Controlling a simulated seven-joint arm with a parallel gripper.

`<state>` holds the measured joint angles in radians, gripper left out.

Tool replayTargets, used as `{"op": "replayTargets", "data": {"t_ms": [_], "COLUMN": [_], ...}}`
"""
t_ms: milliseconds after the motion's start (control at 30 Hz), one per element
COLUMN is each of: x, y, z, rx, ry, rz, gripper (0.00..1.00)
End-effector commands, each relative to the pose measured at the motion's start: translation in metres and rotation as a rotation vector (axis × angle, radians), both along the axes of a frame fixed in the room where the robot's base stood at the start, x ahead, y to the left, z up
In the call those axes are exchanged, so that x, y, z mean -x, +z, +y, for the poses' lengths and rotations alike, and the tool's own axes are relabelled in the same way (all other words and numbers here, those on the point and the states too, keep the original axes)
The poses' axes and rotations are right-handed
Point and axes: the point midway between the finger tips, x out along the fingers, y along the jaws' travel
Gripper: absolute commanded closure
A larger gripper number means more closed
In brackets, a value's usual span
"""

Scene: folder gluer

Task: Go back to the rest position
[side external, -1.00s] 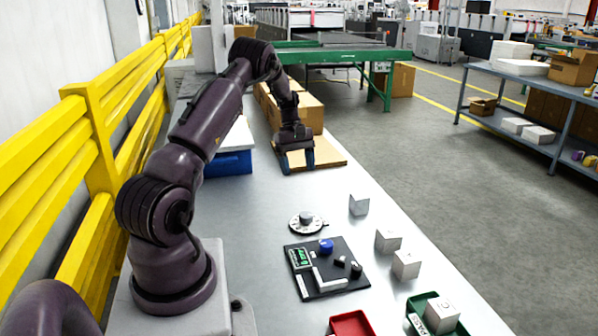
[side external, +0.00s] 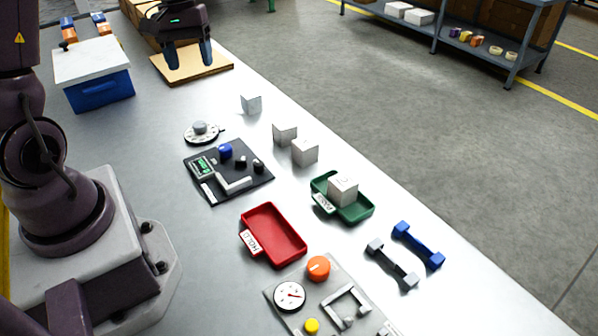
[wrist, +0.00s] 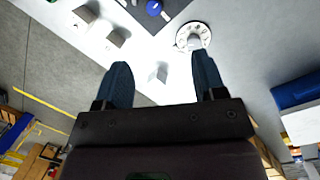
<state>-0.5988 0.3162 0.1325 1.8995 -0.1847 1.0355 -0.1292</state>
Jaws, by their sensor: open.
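My gripper (side external: 190,58) is at the upper left of the side view, over or near the flat tan board (side external: 210,67). Its two dark blue fingers point down, spread apart, with nothing between them. In the wrist view my gripper (wrist: 161,62) also shows open and empty, with a small white block (wrist: 159,74) visible beyond, between the fingers.
On the bench stand white blocks (side external: 304,151), a dial (side external: 201,132), a black panel (side external: 232,178), a red tray (side external: 272,236) and a green tray (side external: 357,211) holding a white block. A blue box with a white lid (side external: 95,80) is left of my gripper.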

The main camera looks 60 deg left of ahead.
Motion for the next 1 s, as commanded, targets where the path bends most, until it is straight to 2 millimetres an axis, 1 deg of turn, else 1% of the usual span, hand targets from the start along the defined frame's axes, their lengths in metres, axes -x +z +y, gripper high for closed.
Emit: {"op": "replayTargets", "data": {"t_ms": [33, 133, 200, 267, 300, 400, 500, 600, 700, 800, 1000], "x": [0.002, 0.01, 0.019, 0.028, 0.035, 0.053, 0.07, 0.082, 0.088, 0.089, 0.089], "y": [0.017, 0.039, 0.052, 0.061, 0.066, 0.077, 0.085, 0.092, 0.102, 0.111, 0.111], "z": [-0.024, -0.064, -0.091, -0.112, -0.126, -0.157, -0.181, -0.199, -0.21, -0.217, -0.219], "rx": [-0.033, -0.093, -0.137, -0.174, -0.199, -0.26, -0.312, -0.346, -0.369, -0.381, -0.381], "ry": [-0.089, -0.248, -0.358, -0.448, -0.506, -0.642, -0.75, -0.825, -0.871, -0.897, -0.905], "rz": [-0.035, -0.093, -0.135, -0.174, -0.202, -0.272, -0.345, -0.413, -0.477, -0.52, -0.526], "gripper": [0.36, 0.36, 0.36, 0.36, 0.36, 0.36, 0.36, 0.36, 0.36, 0.36, 0.36]}}
